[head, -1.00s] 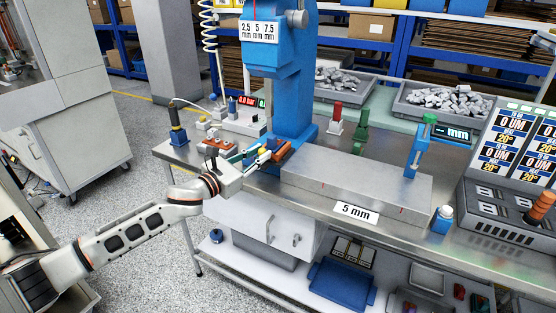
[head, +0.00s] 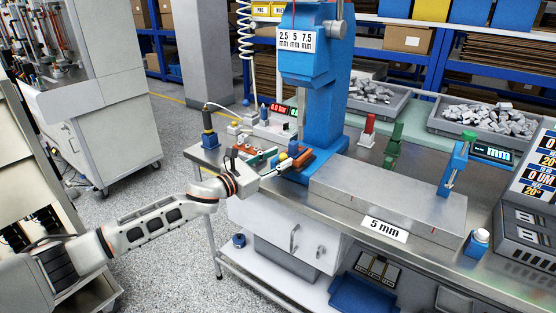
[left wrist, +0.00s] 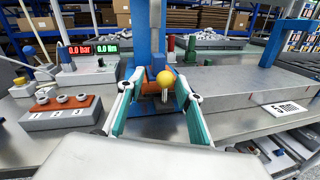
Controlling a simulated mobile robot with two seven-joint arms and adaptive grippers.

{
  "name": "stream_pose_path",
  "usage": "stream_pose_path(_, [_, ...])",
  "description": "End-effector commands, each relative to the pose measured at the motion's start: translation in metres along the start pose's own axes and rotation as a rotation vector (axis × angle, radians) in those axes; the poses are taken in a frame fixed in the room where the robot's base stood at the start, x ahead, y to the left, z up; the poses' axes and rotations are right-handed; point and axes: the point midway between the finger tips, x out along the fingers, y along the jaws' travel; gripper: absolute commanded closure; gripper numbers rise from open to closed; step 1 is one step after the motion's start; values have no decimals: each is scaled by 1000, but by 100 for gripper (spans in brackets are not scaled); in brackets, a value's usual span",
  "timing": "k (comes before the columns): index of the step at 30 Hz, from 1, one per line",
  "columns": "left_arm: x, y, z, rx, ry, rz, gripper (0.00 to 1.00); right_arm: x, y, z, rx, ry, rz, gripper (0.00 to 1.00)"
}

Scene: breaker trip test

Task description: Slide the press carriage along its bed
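The press carriage (head: 303,166) is a low orange and blue block at the foot of the blue press (head: 323,110), at the left end of the metal bed. My left gripper (left wrist: 160,82) is open, with one teal-padded finger on each side of the knob. Both fingers look apart from the knob, though the right one is close. In the head view the left gripper (head: 280,160) reaches in from the left. My right gripper is not in view.
A long steel block (head: 385,200) labelled 5 mm lies to the right. Red (head: 368,130) and green (head: 393,145) posts stand behind the block. A blue stand (head: 452,168) is at its far end.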

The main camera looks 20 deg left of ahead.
Motion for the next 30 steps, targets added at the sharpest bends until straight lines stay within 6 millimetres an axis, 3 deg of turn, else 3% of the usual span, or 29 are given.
stream_pose_path(8, [-6, -1, 0, -2, 0, -2, 65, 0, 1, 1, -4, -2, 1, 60])
stream_pose_path(21, [-85, -1, -1, -1, 2, -2, 65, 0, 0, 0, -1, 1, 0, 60])
stream_pose_path(30, [-116, 0, 0, -1, 0, -1, 65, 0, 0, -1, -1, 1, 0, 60])
